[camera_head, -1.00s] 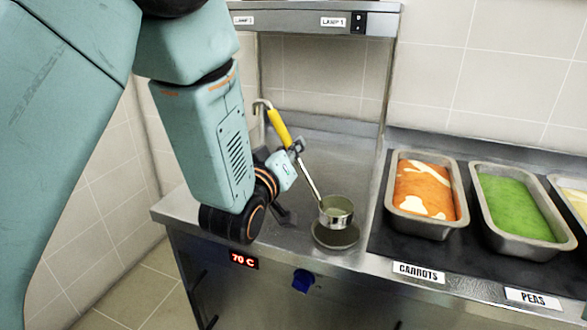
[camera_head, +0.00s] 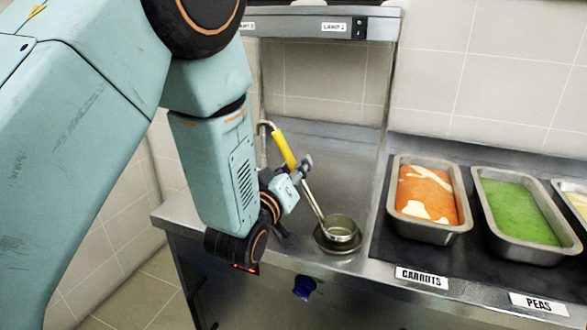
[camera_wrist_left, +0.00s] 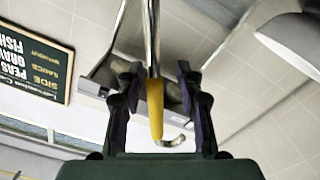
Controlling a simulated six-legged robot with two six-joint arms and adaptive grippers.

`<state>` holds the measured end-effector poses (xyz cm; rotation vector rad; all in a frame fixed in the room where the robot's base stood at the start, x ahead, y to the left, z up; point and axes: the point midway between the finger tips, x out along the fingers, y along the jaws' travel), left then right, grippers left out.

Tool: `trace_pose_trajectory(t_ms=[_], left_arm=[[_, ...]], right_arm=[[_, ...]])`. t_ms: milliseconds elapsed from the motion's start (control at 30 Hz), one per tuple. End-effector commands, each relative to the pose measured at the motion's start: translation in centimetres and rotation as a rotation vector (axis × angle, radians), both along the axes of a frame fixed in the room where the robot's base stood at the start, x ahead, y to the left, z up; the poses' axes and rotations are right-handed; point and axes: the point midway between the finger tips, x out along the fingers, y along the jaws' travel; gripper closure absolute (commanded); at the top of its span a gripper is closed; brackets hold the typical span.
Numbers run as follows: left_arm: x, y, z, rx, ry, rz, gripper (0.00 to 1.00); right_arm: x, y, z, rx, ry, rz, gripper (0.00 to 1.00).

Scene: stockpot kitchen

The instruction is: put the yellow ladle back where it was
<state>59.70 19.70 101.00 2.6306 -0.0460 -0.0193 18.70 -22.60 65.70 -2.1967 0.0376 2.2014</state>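The yellow ladle (camera_head: 284,150) has a yellow grip, a thin metal stem, a hooked top and a round metal cup (camera_head: 340,229). It leans, hook up and to the left. The cup is at the dark round disc (camera_head: 337,249) on the steel counter; whether it touches I cannot tell. My left gripper (camera_head: 303,166) is at the handle, where grip meets stem. In the left wrist view its fingers (camera_wrist_left: 157,80) flank the handle, and the ladle has moved together with the gripper. My right gripper is not in view.
A tray of carrots (camera_head: 432,231) and a tray of peas (camera_head: 522,252) stand to the right on the counter (camera_head: 330,160). A shelf (camera_head: 300,24) with lamp labels is above. The counter behind the ladle is clear.

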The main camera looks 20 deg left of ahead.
Motion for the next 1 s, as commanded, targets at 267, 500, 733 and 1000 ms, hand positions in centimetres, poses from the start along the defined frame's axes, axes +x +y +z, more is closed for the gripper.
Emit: trace_pose_trajectory(t_ms=[267, 500, 733, 1000], left_arm=[[0.0, 0.0, 0.2, 0.000, 0.000, 0.000, 0.63], [-2.6, 0.1, 0.5, 0.001, 0.004, -0.001, 0.63], [-7.4, 0.2, 0.5, 0.002, 0.004, 0.000, 0.63], [-10.4, 0.4, 0.8, -0.001, 0.005, 0.000, 0.63]], right_arm=[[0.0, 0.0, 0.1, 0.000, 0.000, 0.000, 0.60], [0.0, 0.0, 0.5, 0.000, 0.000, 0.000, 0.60], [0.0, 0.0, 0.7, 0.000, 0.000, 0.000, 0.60], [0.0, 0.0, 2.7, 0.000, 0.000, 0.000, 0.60]])
